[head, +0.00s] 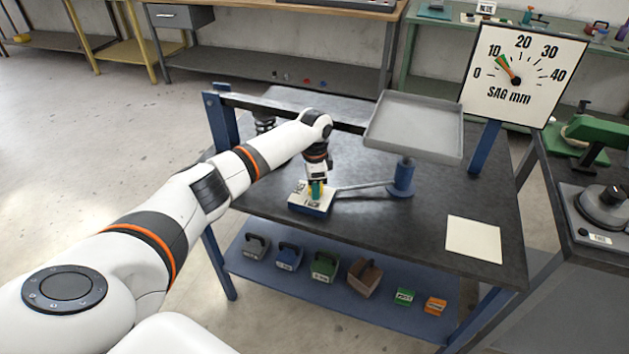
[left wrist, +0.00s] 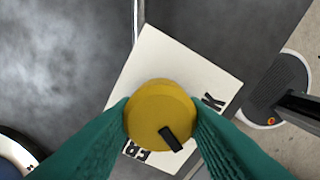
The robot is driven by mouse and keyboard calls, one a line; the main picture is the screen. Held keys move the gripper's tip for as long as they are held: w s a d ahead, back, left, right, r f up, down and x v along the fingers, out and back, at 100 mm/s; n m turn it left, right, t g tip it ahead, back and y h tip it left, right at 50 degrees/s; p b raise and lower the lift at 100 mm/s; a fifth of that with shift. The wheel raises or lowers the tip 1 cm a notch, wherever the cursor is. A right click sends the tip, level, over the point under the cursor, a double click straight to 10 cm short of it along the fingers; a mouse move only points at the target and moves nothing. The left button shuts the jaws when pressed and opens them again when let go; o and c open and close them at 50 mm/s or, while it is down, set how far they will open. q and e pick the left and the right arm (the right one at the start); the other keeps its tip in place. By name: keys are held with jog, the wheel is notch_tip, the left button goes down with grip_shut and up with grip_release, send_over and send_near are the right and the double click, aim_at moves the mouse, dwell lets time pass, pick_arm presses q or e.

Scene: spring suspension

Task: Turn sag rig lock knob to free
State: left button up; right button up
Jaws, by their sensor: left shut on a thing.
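The lock knob (left wrist: 152,112) is round and yellow with a black pointer mark, on a white-topped block. The block (head: 311,207) sits on the dark table in the head view. My left gripper (head: 317,190) comes down from above, and its green fingers close on opposite sides of the knob. In the left wrist view, the pointer aims to the lower right, between a partly covered label starting "FR" and one ending in "K". The gripper hides much of the knob in the head view. My right gripper is not in view.
An empty grey tray (head: 415,127) stands on a blue post (head: 402,178) right of my gripper. A sag dial (head: 520,75) stands behind; its needle is near 10. A blank white card (head: 473,239) lies at the right. Several weights sit on the lower shelf (head: 390,318).

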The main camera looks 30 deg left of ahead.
pick_arm(q)
jog(key=m, duration=0.3)
jog(key=shift+w+r+p, duration=0.1)
jog(key=shift+p, duration=0.25)
jog(key=m, duration=0.2)
jog(key=shift+m, duration=0.3)
jog(key=m, duration=0.3)
jog(key=shift+w+m, duration=0.1)
jog(key=shift+m, duration=1.9)
jog(key=o, duration=1)
notch_tip(320, 180, up, 12)
jog(key=shift+b, duration=0.45)
